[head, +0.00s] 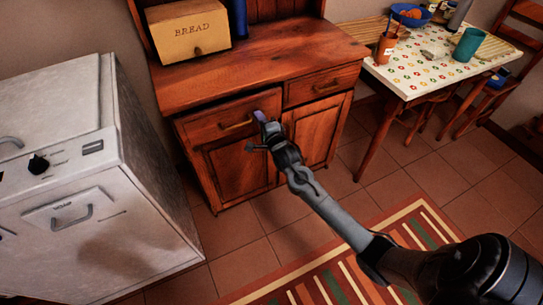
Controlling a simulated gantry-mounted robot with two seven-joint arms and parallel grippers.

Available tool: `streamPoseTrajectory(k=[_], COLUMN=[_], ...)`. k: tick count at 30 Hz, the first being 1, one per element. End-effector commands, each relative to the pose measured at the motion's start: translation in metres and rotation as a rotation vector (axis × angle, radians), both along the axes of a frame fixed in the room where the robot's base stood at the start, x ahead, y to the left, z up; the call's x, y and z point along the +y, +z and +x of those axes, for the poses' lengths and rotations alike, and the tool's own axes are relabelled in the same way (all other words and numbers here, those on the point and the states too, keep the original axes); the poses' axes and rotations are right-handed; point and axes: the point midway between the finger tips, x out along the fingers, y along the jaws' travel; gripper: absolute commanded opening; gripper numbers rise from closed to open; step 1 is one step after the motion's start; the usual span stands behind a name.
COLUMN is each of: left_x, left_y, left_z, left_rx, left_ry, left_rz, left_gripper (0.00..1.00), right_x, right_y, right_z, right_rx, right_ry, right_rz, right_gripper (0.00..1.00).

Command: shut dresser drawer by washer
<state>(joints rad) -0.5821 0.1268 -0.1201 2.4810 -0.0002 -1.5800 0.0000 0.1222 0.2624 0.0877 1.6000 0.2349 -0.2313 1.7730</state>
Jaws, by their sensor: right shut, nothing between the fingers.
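The wooden dresser (270,62) stands right of the white washer (150,170). Its left drawer (205,125), the one nearer the washer, has a brass handle and seems to stand out slightly from the dresser front. Its right drawer (322,84) looks flush. My right gripper (258,117) is shut and empty at the right end of the left drawer's front, right of the handle. I cannot tell whether it touches the wood. The gripper and wrist hide that end of the drawer. My left gripper is not in view.
A bread box (188,30) and a blue object (240,18) stand on the dresser top. Cupboard doors (240,165) below look closed. A table (430,65) with cups and a bowl stands at the right. Tiled floor and a striped rug (320,275) lie in front.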

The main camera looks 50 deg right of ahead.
Motion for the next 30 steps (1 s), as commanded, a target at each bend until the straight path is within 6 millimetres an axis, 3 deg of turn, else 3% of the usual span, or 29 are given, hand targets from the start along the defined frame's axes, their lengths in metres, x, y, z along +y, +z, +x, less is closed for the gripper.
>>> streamPoseTrajectory(k=[4,11,30], left_x=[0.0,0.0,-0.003], left_y=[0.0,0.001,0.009], left_z=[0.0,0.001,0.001], left_rx=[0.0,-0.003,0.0], left_ry=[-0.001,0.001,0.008], left_rz=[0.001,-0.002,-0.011], left_gripper=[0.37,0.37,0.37], right_x=[-0.016,-0.024,-0.021], right_y=[0.0,-0.001,-0.002], right_z=[0.015,0.027,0.023], right_rx=[-0.001,0.001,0.008], right_ry=[-0.012,-0.017,-0.016], right_rz=[0.001,0.0,0.003], right_gripper=[0.0,0.0,0.0])
